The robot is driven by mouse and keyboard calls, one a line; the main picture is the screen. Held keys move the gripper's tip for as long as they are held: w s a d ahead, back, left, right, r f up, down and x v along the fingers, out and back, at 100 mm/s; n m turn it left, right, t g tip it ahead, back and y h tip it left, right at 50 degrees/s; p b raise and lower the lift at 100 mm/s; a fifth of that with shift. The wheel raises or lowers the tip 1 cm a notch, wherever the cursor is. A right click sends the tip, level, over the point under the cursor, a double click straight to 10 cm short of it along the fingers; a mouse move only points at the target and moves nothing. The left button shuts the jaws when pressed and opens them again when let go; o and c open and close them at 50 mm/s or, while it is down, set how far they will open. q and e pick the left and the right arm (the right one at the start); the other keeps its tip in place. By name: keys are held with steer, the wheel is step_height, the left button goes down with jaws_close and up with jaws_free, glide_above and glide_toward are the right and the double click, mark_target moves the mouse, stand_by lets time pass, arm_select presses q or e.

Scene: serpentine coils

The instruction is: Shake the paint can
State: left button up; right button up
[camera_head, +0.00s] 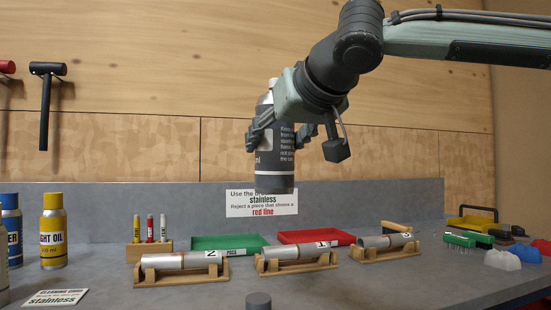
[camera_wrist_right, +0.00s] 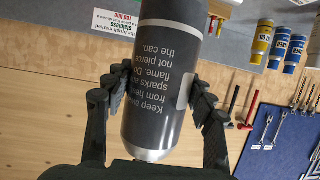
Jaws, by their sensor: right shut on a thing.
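The paint can (camera_head: 278,168) is a dark grey spray can with white print and a silver top end. My right gripper (camera_head: 281,136) is shut around its body and holds it nearly upright in the air, well above the bench. In the right wrist view the can (camera_wrist_right: 165,70) fills the middle, with a finger pressed to each side. The gripper's palm hides part of the can's upper end in the head view. My left gripper is not in view.
Below stand wooden cradles (camera_head: 183,277) with numbered metal tubes, a green tray (camera_head: 226,242), a red tray (camera_head: 316,237) and a marker stand (camera_head: 150,247). Yellow and blue bottles (camera_head: 53,232) stand at the left. Brushes and cloths lie at the right. The air around the can is clear.

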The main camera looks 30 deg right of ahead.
mark_target(276, 174)
step_height(276, 174, down, 6)
steer(key=shift+s+a+r, duration=0.1)
steer(key=r, duration=0.4)
steer(key=w+d+r, duration=0.1)
steer(key=r, duration=0.1)
steer(key=f, duration=0.3)
steer(key=s+a+f, duration=0.1)
steer(key=shift+f, duration=0.4)
steer(key=shift+w+d+f, duration=0.4)
steer(key=shift+w+f, duration=0.05)
steer(key=shift+f, duration=0.3)
steer(key=shift+s+a+r, duration=0.25)
steer(key=shift+s, duration=0.05)
steer(key=shift+w+d+f, duration=0.1)
steer(key=shift+w+f, duration=0.05)
